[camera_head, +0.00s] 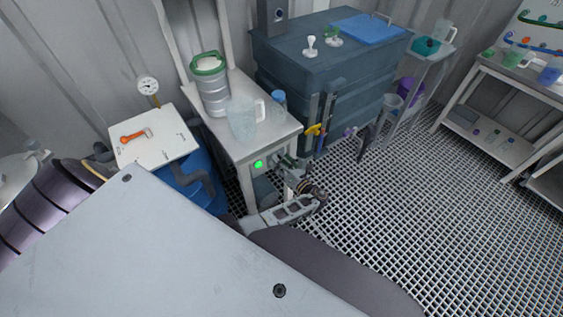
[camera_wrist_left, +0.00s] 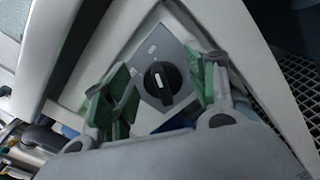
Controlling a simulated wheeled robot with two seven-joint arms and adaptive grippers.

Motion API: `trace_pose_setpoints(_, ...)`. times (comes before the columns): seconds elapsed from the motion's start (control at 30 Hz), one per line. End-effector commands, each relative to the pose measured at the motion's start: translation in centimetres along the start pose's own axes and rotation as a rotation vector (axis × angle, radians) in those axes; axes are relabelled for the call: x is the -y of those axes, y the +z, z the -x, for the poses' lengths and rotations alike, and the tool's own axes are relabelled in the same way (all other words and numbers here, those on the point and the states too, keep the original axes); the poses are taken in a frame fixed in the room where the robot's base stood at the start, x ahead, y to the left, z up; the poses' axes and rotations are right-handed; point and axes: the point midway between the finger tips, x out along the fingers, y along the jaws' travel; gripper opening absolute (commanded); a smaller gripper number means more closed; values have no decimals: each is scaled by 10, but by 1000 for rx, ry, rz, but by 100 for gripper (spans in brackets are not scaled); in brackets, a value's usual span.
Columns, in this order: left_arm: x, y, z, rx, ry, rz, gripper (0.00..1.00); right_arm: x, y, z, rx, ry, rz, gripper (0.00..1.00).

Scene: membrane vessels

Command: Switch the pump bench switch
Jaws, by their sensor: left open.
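The pump bench switch is a black rotary knob (camera_wrist_left: 162,83) with a white pointer mark, on a grey plate (camera_wrist_left: 152,50) in the left wrist view. My left gripper (camera_wrist_left: 161,77) is open, its green-padded fingers on either side of the knob in that view. I cannot tell whether a finger touches it. In the head view the left gripper (camera_head: 287,168) is at the front of the white bench (camera_head: 275,136), just right of a lit green lamp (camera_head: 258,164). The knob cannot be made out there. My right gripper is not in view.
A metal canister (camera_head: 211,95) with a green rim and a clear jug (camera_head: 241,120) stand on the bench. A blue barrel (camera_head: 205,190) stands left of it. A dark blue tank (camera_head: 300,70) stands behind to the right. The grating floor (camera_head: 430,200) at right is clear.

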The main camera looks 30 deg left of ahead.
Motion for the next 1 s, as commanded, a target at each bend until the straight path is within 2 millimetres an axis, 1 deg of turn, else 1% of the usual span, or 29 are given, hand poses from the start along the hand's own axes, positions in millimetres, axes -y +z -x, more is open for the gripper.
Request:
trace_pose_setpoints(0.17,0,0,1,0,0,1,57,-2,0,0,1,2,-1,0)
trace_pose_setpoints(0.37,0,0,9,0,0,1,57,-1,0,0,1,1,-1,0)
trace_pose_setpoints(0.57,1,0,28,-1,-2,2,57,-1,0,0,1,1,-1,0)
trace_pose_setpoints(1.0,2,-1,78,-3,-7,-1,57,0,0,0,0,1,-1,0)
